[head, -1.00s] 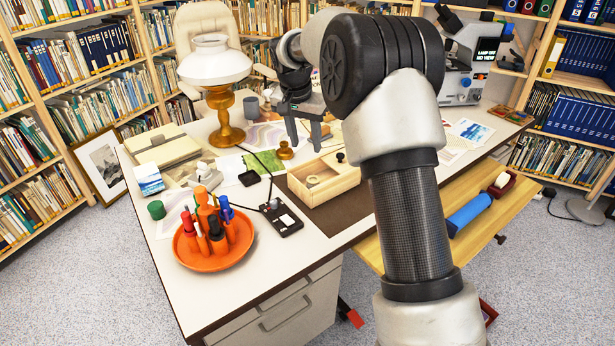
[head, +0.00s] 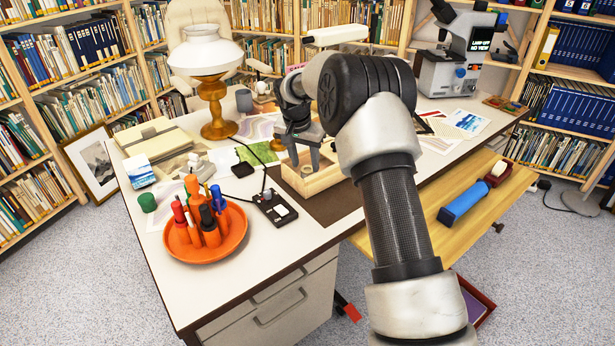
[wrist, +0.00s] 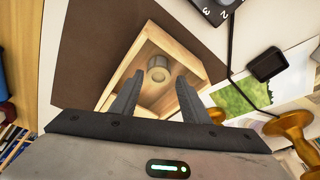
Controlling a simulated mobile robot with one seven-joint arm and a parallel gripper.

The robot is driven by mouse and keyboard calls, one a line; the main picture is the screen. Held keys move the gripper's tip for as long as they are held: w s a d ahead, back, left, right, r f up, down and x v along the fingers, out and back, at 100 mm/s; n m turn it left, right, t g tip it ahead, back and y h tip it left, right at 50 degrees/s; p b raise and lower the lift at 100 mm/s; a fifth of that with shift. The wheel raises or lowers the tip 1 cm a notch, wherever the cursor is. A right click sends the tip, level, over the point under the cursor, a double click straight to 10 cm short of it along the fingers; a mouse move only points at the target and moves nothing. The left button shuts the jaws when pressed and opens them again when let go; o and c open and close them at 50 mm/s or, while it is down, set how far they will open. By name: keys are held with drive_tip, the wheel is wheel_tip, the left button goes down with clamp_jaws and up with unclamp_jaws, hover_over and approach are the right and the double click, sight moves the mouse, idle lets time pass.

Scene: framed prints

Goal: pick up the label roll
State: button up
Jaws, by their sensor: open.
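The label roll (wrist: 158,68) is a small pale ring standing inside an open wooden box (wrist: 188,58) on the desk. In the head view, the roll (head: 307,170) shows in the box (head: 322,184) between and behind my fingers. My gripper (head: 304,163) is open above the box, pointing down. In the wrist view, its two fingers (wrist: 157,95) reach over the box's near part, with the roll beyond the tips and roughly centred between them. The fingers appear apart from the roll.
A brass lamp (head: 213,105) with a white shade stands left of my gripper. A small black device (head: 275,207) with a cable lies near the box. An orange dish (head: 205,248) of bottles and pens is at the front left. A microscope (head: 455,60) stands behind right.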

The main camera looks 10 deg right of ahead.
sight(307, 169)
drive_tip(key=b+x, duration=0.1)
drive_tip(key=x, duration=0.3)
drive_tip(key=shift+d+f, duration=0.15)
drive_tip(key=shift+c, duration=0.3)
drive_tip(key=c, duration=0.8)
drive_tip(key=shift+o, duration=0.2)
